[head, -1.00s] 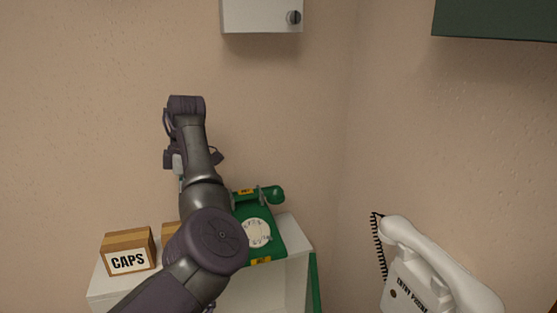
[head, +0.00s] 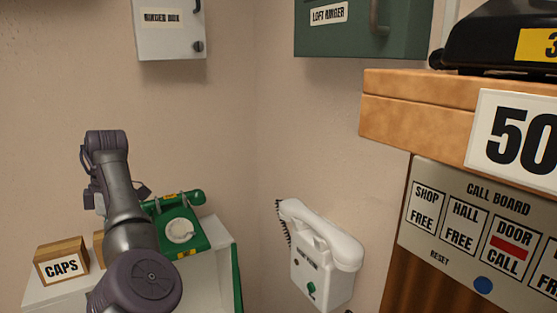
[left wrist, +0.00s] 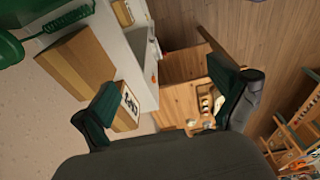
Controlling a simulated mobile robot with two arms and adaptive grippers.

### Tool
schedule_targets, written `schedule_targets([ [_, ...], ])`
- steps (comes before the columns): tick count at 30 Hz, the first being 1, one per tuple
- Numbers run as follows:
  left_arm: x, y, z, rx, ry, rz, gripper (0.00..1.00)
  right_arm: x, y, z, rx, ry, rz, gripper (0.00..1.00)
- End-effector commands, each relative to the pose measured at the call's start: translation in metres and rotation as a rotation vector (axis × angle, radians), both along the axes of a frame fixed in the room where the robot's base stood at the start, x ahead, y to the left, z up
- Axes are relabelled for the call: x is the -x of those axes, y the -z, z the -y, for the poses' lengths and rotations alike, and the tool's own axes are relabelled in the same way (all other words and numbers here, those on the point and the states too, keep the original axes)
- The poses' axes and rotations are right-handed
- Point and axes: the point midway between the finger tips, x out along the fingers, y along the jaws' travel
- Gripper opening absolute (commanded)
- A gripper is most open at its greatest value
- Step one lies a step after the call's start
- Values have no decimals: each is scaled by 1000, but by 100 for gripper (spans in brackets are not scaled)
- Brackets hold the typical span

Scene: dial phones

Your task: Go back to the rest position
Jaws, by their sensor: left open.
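My left arm comes up from the bottom left of the head view, in front of the white shelf. My left gripper (head: 115,192) is partly hidden behind the arm's own links there. In the left wrist view its two dark green finger pads stand wide apart, and the gripper (left wrist: 163,98) is open with nothing held between them. The left finger overlaps a labelled cardboard box (left wrist: 128,112) in that view; I cannot tell whether they touch. My right gripper is not in view.
A green dial phone (head: 182,232) and a CAPS box (head: 62,262) stand on the white shelf (head: 216,262). A white entry phone (head: 318,262) hangs right of them. A wooden ledge (head: 410,110) and a call board (head: 450,195) fill the right side.

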Motion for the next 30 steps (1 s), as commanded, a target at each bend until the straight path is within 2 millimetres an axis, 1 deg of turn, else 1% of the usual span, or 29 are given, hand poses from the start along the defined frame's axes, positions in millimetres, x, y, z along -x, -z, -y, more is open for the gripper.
schedule_targets([
  [2, 3, 12, -6, -6, 7, -4, 97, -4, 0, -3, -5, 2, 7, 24],
  [8, 11, 40, -19, -24, 40, -10, 97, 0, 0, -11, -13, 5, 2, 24],
  [12, 20, 66, -32, -47, 81, -14, 97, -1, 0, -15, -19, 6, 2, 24],
  [17, 38, 104, -50, -93, 158, -22, 97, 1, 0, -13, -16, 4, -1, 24],
  [20, 54, 132, -62, -136, 237, -34, 97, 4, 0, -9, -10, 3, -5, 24],
  [22, 68, 153, -70, -177, 318, -43, 97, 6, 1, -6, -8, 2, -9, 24],
  [25, 94, 186, -77, -248, 489, -64, 97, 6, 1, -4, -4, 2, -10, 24],
  [28, 120, 214, -72, -314, 707, -90, 97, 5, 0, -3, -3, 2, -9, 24],
  [30, 138, 232, -62, -349, 878, -109, 97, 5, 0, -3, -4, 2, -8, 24],
])
